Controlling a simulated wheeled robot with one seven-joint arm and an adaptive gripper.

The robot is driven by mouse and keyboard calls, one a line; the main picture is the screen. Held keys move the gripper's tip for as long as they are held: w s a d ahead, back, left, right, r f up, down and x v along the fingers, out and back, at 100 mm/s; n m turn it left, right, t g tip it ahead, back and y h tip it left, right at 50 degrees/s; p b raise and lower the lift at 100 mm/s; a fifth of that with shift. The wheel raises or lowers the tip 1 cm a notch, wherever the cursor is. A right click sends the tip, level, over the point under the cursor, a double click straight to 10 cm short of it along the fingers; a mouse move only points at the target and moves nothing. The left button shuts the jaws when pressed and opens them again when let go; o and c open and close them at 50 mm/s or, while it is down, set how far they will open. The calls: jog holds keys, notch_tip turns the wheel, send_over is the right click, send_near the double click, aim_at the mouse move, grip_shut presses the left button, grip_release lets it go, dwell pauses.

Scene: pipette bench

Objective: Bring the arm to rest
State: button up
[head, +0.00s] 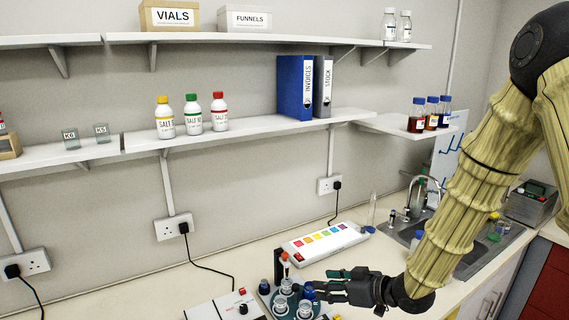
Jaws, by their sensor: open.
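My arm (470,180) comes in from the upper right, wrapped in a yellowish sleeve, and reaches down to the bench. My gripper (322,288) is dark, lies roughly level and points left, low in the picture. It is open, with nothing seen between its fingers. It is beside or above a round dark holder with several small clear vessels (284,285) and blue-capped items. From this view I cannot tell whether it touches them.
A white device with coloured squares (326,241) lies behind my gripper. A white unit (226,306) stands left of the holder. A sink (475,262) with a tap is at the right. Shelves (250,132) with bottles and binders (294,87) run along the wall.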

jog(key=s+d+f+m+g+h, duration=0.1)
jog(key=s+d+f+m+h, duration=0.15)
jog(key=s+f, duration=0.55)
jog(key=s+d+f+m+g+h, duration=0.1)
jog(key=s+d+f+m+h, duration=0.3)
jog(key=f, duration=0.9)
jog(key=s+d+f+m+g+h, duration=0.1)
jog(key=s+f+g, duration=0.1)
jog(key=s+f, duration=0.5)
jog(key=s+d+f+m+g+h, duration=0.1)
jog(key=s+d+f+g, duration=0.15)
jog(key=s, duration=0.85)
jog(key=s+d+f+m+g+h, duration=0.15)
jog(key=s+f, duration=0.35)
jog(key=s, duration=0.5)
notch_tip(320, 180, down, 14)
jog(key=b, duration=1.4)
jog(key=shift+w+a+n+b, duration=0.25)
jog(key=shift+a+n+b, duration=0.05)
jog(key=shift+n+b, duration=0.1)
